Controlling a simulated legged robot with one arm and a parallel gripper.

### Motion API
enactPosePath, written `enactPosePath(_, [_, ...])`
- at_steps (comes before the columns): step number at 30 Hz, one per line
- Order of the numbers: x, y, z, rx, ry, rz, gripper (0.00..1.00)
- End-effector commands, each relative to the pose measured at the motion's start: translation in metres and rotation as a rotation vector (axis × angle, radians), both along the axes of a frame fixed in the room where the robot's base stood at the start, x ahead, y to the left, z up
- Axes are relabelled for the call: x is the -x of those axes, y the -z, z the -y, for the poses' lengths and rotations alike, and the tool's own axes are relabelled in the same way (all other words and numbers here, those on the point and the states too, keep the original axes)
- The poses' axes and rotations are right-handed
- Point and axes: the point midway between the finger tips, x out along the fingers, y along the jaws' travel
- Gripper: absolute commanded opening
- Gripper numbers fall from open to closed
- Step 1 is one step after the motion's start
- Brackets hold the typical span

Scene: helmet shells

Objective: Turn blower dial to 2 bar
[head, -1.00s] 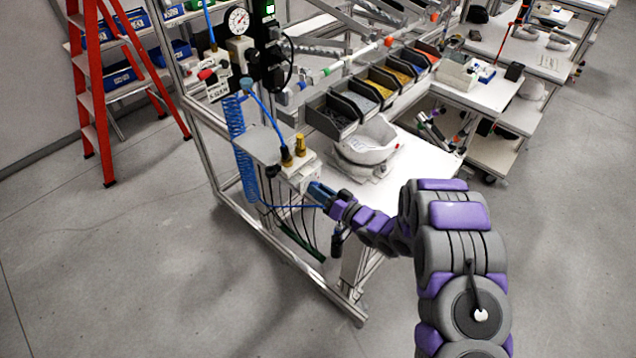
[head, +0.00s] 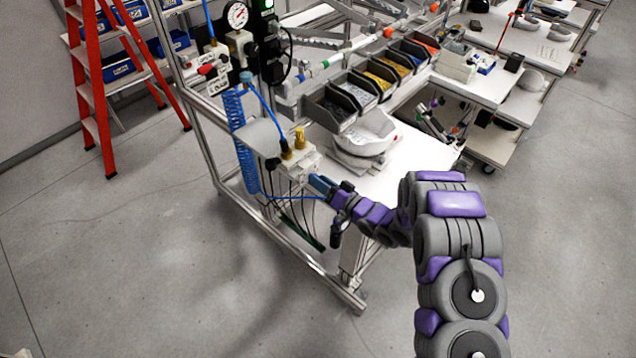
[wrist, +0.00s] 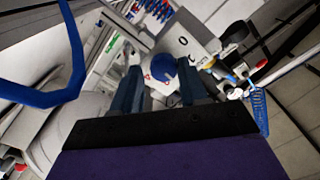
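A round blue knob (wrist: 163,68), which looks like the blower dial, shows in the wrist view on a pale face with small red marks. It sits between the two dark blue fingers of my gripper (wrist: 158,88), which are apart with gaps beside the knob. I cannot tell how far the fingertips reach around it or what setting it shows. In the head view my gripper (head: 320,184) is at the front right of a white box (head: 293,168) with brass-coloured fittings on top. The knob cannot be made out there.
A blue coiled hose (head: 240,140) hangs left of the box, with cables below. A pressure gauge (head: 237,15) is on the frame above. A white helmet shell (head: 365,138) stands on the bench behind. A red ladder (head: 95,90) is at left. The front floor is clear.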

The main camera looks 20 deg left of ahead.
Motion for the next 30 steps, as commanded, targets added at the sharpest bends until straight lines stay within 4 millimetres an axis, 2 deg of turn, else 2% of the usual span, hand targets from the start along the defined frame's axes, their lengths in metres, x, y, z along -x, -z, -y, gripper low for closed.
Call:
enactPosePath(1, [0.001,0.000,-0.001,0.000,-0.001,0.000,0.48])
enactPosePath(4, [0.002,0.001,-0.003,0.003,-0.003,0.000,0.57])
enactPosePath(10, [0.003,0.002,-0.008,0.006,-0.006,0.001,0.57])
enactPosePath(14, [0.004,0.003,-0.003,0.008,-0.006,0.000,0.57])
enactPosePath(17, [0.009,0.003,0.009,0.009,-0.006,-0.002,0.57])
enactPosePath(30, [0.040,0.002,0.092,0.003,-0.002,0.000,0.57])
